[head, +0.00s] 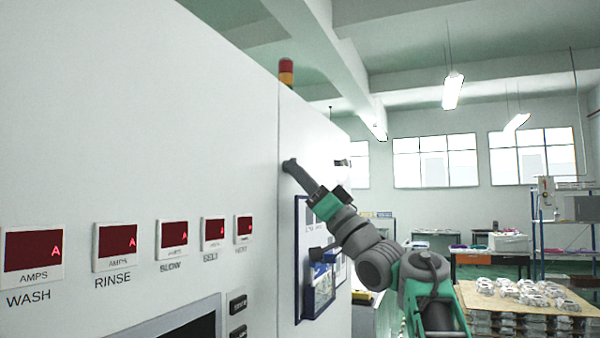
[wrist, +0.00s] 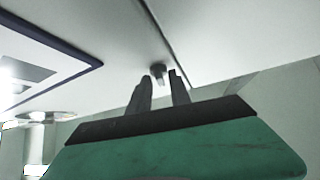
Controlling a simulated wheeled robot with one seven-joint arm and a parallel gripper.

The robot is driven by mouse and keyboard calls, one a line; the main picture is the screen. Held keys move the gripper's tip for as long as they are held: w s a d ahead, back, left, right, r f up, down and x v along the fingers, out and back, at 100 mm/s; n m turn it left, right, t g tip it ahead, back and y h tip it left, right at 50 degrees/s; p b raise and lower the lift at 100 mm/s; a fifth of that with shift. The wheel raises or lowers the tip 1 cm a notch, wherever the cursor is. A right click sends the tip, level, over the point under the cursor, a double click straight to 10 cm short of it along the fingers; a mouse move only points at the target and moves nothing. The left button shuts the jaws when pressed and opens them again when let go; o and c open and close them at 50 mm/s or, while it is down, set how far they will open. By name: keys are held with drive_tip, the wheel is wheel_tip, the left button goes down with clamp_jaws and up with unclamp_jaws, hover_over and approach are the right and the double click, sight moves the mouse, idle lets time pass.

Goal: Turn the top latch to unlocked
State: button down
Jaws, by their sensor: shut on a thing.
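The top latch (wrist: 158,70) is a small dark grey knob on the white cabinet panel, close to a panel seam in the wrist view. My gripper (wrist: 161,80) has its two grey fingers on either side of the latch, closed on it. In the head view, my gripper (head: 292,168) reaches up and left to the cabinet edge, its tips at the latch. The fingers hide most of the latch there. I cannot tell from the views which way the latch is turned.
The white cabinet (head: 150,130) fills the left, with several red displays. A signal light (head: 286,72) stands above. At right is a pallet of castings (head: 525,295).

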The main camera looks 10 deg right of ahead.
drive_tip(key=shift+w+d+r+n+g+y+p, duration=0.1)
drive_tip(key=shift+n+g+y+p, duration=0.5)
drive_tip(key=shift+n+g+y, duration=0.65)
drive_tip(key=shift+d+r+n+g+y+p, duration=0.1)
drive_tip(key=shift+n+g+y+p, duration=0.6)
drive_tip(key=shift+n, duration=0.95)
drive_tip(key=shift+a+n+g+y, duration=0.1)
drive_tip(key=shift+n+g+y, duration=0.25)
drive_tip(key=shift+n+g, duration=0.15)
drive_tip(key=c, duration=1.5)
unclamp_jaws()
drive_tip(key=b+v, duration=0.4)
drive_tip(key=v, duration=0.4)
drive_tip(key=shift+b, duration=0.4)
